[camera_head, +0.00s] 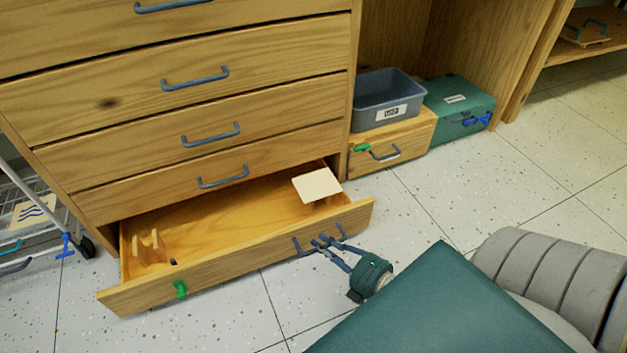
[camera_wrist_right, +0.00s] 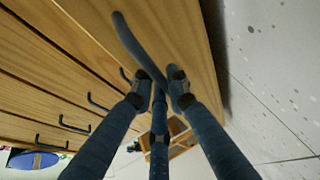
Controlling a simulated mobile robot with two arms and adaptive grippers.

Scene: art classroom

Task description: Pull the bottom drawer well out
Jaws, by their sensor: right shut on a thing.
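The bottom drawer (camera_head: 240,245) of the wooden cabinet stands partly out, with its inside open to view. Its front carries a blue-grey bar handle (camera_head: 298,246) toward the right end. My right gripper (camera_head: 328,243) is at this handle, shut on it; its fingers hide part of the bar. In the right wrist view the handle (camera_wrist_right: 128,38) passes between the fingertips (camera_wrist_right: 160,80). In the drawer are a pale square board (camera_head: 316,184) at the right and a small wooden piece (camera_head: 149,247) at the left. My left gripper is not in view.
Closed drawers (camera_head: 205,135) rise above the open one. A grey bin (camera_head: 386,98) sits on a small wooden box (camera_head: 398,143) right of the cabinet, beside a green case (camera_head: 458,104). A wheeled wire cart (camera_head: 38,215) stands at the left. Speckled floor (camera_head: 215,320) in front is clear.

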